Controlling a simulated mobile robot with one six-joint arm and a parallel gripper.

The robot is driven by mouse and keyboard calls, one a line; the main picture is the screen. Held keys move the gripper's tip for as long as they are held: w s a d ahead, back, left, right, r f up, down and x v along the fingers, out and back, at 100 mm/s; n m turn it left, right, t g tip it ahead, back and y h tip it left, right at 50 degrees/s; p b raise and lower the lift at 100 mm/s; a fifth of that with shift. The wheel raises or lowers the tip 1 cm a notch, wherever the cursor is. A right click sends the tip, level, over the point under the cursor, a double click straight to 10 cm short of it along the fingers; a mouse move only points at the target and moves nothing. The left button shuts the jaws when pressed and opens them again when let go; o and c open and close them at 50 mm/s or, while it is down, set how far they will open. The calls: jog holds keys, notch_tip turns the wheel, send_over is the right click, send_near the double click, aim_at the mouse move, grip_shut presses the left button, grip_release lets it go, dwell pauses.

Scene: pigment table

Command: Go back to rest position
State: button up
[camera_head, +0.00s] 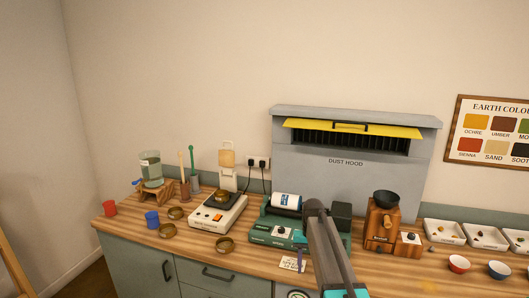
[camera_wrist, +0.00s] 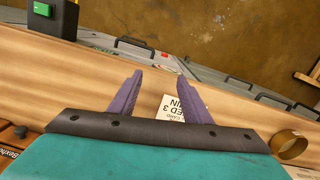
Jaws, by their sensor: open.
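My gripper (camera_wrist: 160,78) is open, with its two purple fingers apart and nothing between them. In the wrist view it hangs over the wooden worktop (camera_wrist: 85,85) near the front edge. A small printed card (camera_wrist: 172,108) lies on the worktop just behind the right finger, partly hidden by it. In the head view my arm reaches in from the bottom, in front of the green roller machine (camera_head: 271,236), and hides part of it. The card also shows in the head view (camera_head: 292,264), left of my arm.
A wooden grinder (camera_head: 381,225) and white trays (camera_head: 444,232) stand right. The grey dust hood (camera_head: 350,175) rises behind. Red (camera_head: 109,208) and blue (camera_head: 152,220) cups sit at the left end.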

jog(key=s+f+n+g+b, duration=0.1)
jog(key=s+f+g+b, duration=0.45)
jog(key=s+f, duration=3.05)
jog(key=s+f+b, duration=0.5)
jog(key=s+f, duration=0.4)
jog(key=s, duration=0.5)
jog(key=shift+d+f+n+t, duration=0.15)
jog(key=shift+f+n+t, duration=0.05)
jog(key=shift+n+t, duration=0.2)
jog(key=shift+c, duration=0.4)
